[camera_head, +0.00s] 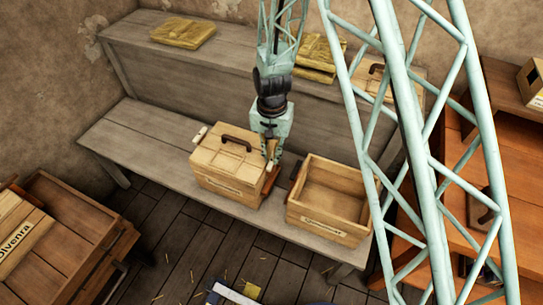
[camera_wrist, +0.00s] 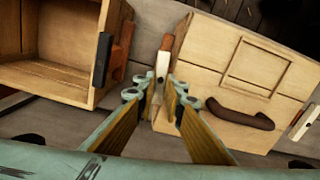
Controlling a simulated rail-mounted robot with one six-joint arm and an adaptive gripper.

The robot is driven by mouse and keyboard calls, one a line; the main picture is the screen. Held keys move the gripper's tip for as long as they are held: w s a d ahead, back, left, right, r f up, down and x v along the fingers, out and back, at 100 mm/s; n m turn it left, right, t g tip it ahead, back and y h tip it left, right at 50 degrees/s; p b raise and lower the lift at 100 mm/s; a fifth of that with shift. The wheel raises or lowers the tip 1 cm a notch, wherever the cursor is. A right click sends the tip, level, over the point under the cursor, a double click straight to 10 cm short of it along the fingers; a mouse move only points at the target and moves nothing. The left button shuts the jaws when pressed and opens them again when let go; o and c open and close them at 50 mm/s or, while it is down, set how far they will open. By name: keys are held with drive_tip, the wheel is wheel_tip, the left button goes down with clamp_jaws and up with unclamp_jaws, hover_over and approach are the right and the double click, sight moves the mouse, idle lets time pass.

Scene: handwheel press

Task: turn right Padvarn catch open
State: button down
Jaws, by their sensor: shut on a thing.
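The closed wooden crate (camera_head: 222,162) stands on the bench, with a lidded top, a dark handle (camera_head: 237,144) and a front label too small to read surely. In the wrist view the crate (camera_wrist: 240,75) fills the right side. Its right catch (camera_wrist: 162,68), a pale lever with a brown end, sits at the crate's side edge between my fingertips. My gripper (camera_wrist: 161,92) is shut on this catch; in the head view my gripper (camera_head: 270,158) reaches down at the crate's right side and partly hides the catch. The left catch (camera_head: 199,135) is pale; it also shows in the wrist view (camera_wrist: 303,122).
An open, empty wooden crate (camera_head: 330,205) stands close to the right, with a narrow gap between. A raised shelf (camera_head: 215,50) behind holds yellowish bundles (camera_head: 183,32).

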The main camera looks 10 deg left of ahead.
sight(272, 159)
drive_tip(key=shift+m, duration=0.8)
drive_tip(key=c, duration=2.7)
unclamp_jaws()
drive_tip(key=shift+d, duration=0.1)
drive_tip(key=shift+r, duration=0.15)
drive_tip(key=shift+r, duration=5.85)
